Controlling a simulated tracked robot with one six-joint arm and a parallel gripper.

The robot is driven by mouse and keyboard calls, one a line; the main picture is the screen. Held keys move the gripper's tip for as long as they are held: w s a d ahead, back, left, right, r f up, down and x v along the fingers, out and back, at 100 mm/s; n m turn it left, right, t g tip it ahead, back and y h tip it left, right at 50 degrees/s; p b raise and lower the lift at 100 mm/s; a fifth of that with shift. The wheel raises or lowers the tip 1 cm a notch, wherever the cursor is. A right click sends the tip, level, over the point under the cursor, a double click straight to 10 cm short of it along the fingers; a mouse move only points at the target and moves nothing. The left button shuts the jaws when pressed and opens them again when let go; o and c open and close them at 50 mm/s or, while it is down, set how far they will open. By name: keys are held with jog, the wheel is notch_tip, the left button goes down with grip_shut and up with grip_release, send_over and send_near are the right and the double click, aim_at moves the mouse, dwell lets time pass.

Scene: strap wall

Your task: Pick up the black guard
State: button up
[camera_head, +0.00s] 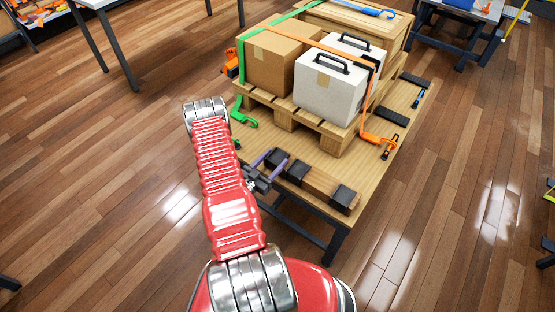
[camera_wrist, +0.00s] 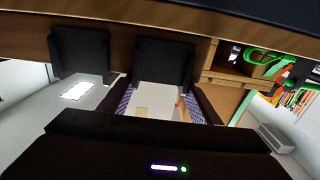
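Black guards sit along a wooden block near the table's front edge: one at the left end (camera_head: 277,158), one beside it (camera_head: 297,172) and one at the right end (camera_head: 345,198). My gripper (camera_head: 270,165) is at the block's left end, close to the leftmost guards. In the wrist view one guard (camera_wrist: 165,62) lies just beyond my gripper (camera_wrist: 162,105), roughly in line with the gap between its fingers. Another guard (camera_wrist: 80,50) is to its left. The fingers are apart with nothing visible gripped between them. Whether they touch a guard is not clear.
A pallet (camera_head: 285,112) on the table (camera_head: 400,135) carries a cardboard box (camera_head: 270,62), white cases (camera_head: 330,90) and a wooden crate (camera_head: 390,30). A green strap (camera_head: 241,75) and an orange strap (camera_head: 369,105) cross the load. Flat black pads (camera_head: 393,117) lie at right.

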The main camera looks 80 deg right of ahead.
jog(key=c, duration=0.6)
jog(key=shift+w+a+r, duration=0.1)
jog(key=shift+w+a+r, duration=0.1)
jog(key=shift+a+r, duration=0.1)
jog(key=shift+w+a+r, duration=0.85)
jog(key=shift+a+r, duration=0.4)
jog(key=shift+a, duration=0.8)
jog(key=shift+w+a+r, duration=0.9)
jog(key=shift+a+r, duration=0.3)
jog(key=shift+a, duration=0.85)
jog(key=shift+w+a+r, duration=0.85)
jog(key=shift+a+r, duration=0.4)
jog(key=shift+a, duration=0.8)
